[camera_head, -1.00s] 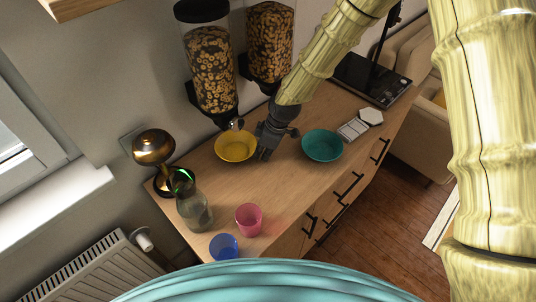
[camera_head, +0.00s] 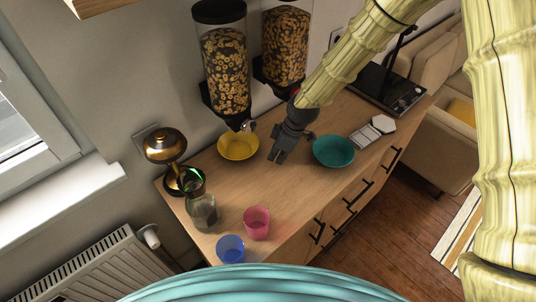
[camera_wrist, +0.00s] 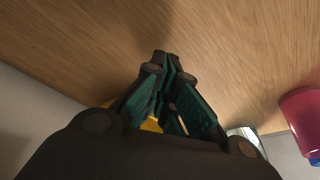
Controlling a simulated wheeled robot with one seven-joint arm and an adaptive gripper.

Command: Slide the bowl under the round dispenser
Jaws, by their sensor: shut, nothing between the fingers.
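A yellow bowl (camera_head: 238,147) sits upright on the wooden counter, below the spout of the left dispenser (camera_head: 226,75), which has a round black lid and ring-shaped cereal. A teal bowl (camera_head: 333,151) stands further right on the counter, apart from the dispensers. My gripper (camera_head: 278,158) points down at the counter between the two bowls, shut and empty. It is apart from both bowls. In the wrist view, the closed fingers (camera_wrist: 163,75) are over bare wood, and a sliver of the yellow bowl (camera_wrist: 152,125) shows behind them.
A second dispenser (camera_head: 286,45) hangs right of the first. A gold lamp (camera_head: 165,145), glass carafe (camera_head: 202,212), pink cup (camera_head: 257,223) and blue cup (camera_head: 230,249) stand at the left and front. The middle counter is clear.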

